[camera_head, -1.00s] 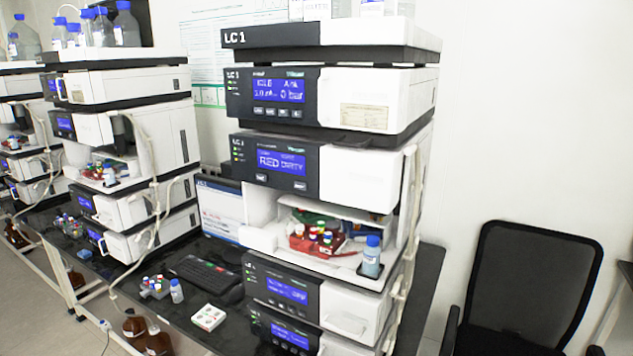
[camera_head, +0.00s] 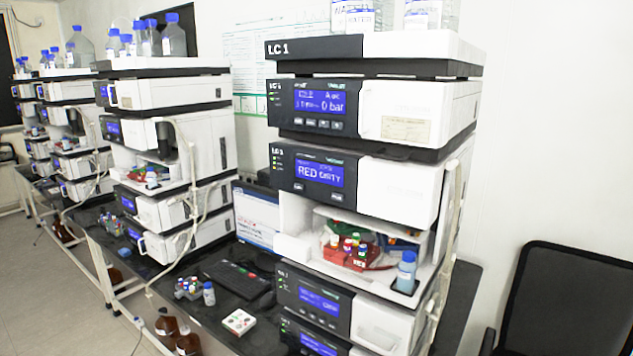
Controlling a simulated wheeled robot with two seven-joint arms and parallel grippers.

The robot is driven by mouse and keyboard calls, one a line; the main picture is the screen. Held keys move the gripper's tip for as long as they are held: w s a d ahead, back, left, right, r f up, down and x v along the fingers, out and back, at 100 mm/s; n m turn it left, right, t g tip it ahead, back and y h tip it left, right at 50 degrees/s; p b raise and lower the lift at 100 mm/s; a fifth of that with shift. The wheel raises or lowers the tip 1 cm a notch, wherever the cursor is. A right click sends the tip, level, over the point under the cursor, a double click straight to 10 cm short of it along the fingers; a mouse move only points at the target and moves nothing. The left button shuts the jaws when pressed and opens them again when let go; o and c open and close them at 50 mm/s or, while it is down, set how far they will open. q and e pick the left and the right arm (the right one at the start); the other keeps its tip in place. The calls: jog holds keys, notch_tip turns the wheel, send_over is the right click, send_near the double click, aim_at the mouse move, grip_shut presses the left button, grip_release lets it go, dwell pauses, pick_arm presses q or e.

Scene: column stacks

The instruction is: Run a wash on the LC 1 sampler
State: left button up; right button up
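The LC 1 stack (camera_head: 330,47) stands right of centre in the head view. Its sampler module (camera_head: 319,172) has a blue display that reads "RED" and "DIRTY", with two small buttons below it. Under the display is the open sampler bay (camera_head: 293,215). A red vial rack (camera_head: 350,258) with several coloured caps sits in the bay. A blue-capped bottle (camera_head: 406,272) stands at the bay's right front. Neither of my grippers is in view.
A black keyboard (camera_head: 238,277), a small vial rack (camera_head: 188,289), a blue-capped vial (camera_head: 209,294) and a white pad with coloured buttons (camera_head: 239,321) lie on the dark bench. More stacks (camera_head: 165,95) stand to the left. A black chair (camera_head: 565,305) is at the right.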

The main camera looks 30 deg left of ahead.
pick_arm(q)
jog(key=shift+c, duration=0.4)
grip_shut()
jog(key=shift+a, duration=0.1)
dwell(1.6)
